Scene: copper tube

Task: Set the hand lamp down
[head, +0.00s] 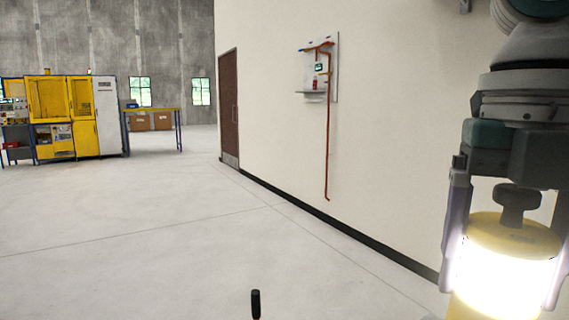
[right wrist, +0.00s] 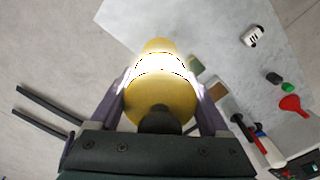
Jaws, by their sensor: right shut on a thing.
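The hand lamp (head: 512,236) is yellow with a dark knob on top and a brightly lit white band. It is at the lower right of the head view, and its bottom is cut off by the frame edge. My right gripper (head: 500,285) is shut on it, one finger on each side. In the right wrist view the lamp (right wrist: 160,98) sits between the fingers of the gripper (right wrist: 160,80), and its glow hides detail. A pale grey surface (right wrist: 195,25) lies beyond the lamp; I cannot tell whether the lamp touches it. My left gripper is not in view.
On the pale surface lie a white item (right wrist: 253,36), a red funnel (right wrist: 293,104), small green and black pieces and a red-handled tool (right wrist: 257,130). Two dark bars (right wrist: 45,105) show at left. A wall panel (head: 318,68) carries copper tube.

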